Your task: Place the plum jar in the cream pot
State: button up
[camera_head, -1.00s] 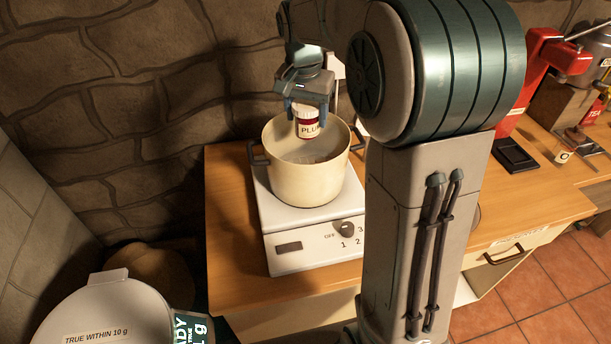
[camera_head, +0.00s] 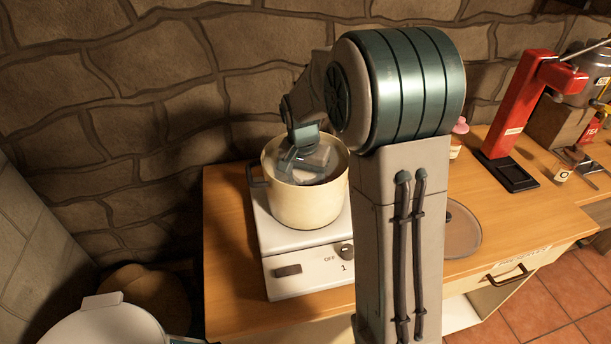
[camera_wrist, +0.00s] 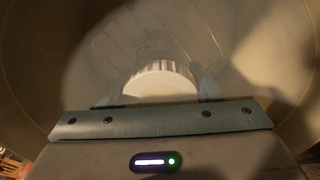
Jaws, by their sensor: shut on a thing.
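The cream pot (camera_head: 305,208) stands on the white hot plate (camera_head: 300,272) at the table's left end. In the wrist view, my gripper (camera_wrist: 157,85) is shut on the plum jar, whose white round lid (camera_wrist: 157,84) shows between the two fingers. The pot's inner wall (camera_wrist: 270,60) surrounds it. The jar's label and lower part are hidden. I cannot tell whether the jar touches the pot's bottom.
A red press (camera_head: 515,110) with a dark base stands at the right on the wooden table (camera_head: 510,220). A pink-capped bottle (camera_head: 459,137) is partly behind my arm. A stone wall is behind the table.

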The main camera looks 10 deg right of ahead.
jog(key=o, duration=0.7)
jog(key=shift+f, duration=0.15)
jog(key=o, duration=0.4)
jog(key=shift+r, duration=0.6)
jog(key=r, duration=0.3)
jog(key=s+r, duration=0.1)
jog(key=r, duration=0.7)
jog(key=shift+s+a+b, duration=0.2)
jog(key=shift+a+b, duration=0.15)
jog(key=shift+a, duration=0.05)
jog(key=s+f+n, duration=0.1)
jog(key=s+n, duration=0.1)
jog(key=s, duration=0.5)
jog(key=s+f+n+t, duration=0.1)
jog(key=s+n, duration=0.1)
jog(key=s, duration=0.6)
jog(key=s+f+n, duration=0.1)
jog(key=s+n, duration=0.1)
jog(key=s, duration=0.5)
jog(key=shift+s+d+f+n+t+y, duration=0.35)
jog(key=shift+s+f+n+t+y, duration=0.05)
